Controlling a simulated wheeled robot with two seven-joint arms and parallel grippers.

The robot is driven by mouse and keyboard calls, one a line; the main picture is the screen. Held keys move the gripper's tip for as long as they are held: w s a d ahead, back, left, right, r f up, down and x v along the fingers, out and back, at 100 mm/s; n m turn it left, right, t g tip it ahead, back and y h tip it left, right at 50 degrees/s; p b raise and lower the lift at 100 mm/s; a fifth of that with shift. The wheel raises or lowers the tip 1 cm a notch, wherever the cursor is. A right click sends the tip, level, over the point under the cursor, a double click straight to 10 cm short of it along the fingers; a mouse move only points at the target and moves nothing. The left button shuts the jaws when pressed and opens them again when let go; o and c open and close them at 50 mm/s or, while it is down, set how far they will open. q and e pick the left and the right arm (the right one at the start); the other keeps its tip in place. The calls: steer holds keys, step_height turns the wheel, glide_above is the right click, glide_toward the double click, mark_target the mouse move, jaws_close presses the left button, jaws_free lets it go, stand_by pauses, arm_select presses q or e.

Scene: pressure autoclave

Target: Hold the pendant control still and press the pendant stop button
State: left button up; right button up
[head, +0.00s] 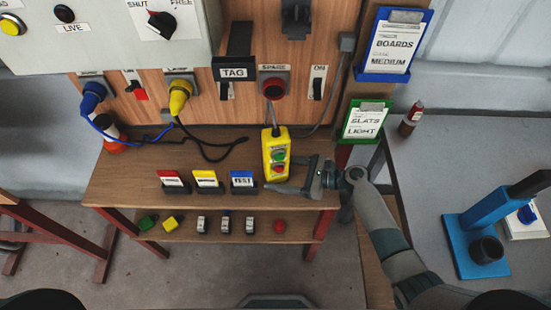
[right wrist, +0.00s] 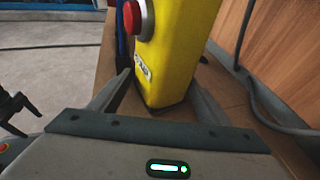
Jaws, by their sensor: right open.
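The yellow pendant control (head: 268,150) hangs on a cable in front of the wooden panel, its lower end near the shelf top. Its face has a green button (head: 278,155) and, lower, a red button (head: 280,169). In the right wrist view the pendant (right wrist: 178,50) shows large, with a red button (right wrist: 131,17) on its left side. My right gripper (head: 284,174) reaches in from the right at the pendant's lower end. Its open fingers lie on either side of the pendant (right wrist: 160,78); contact cannot be told.
Red, yellow and blue label holders (head: 207,180) stand left of the pendant on the shelf (head: 130,165). Blue and yellow plugs (head: 180,97) with cables are behind. A grey table (head: 450,170) with a blue stand (head: 480,235) is at right.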

steer(key=shift+c, duration=0.3)
steer(key=c, duration=0.3)
arm_select(q)
jaws_close()
arm_select(e)
steer(key=shift+c, duration=0.2)
arm_select(q)
steer(key=shift+a, duration=0.1)
stand_by(1.0)
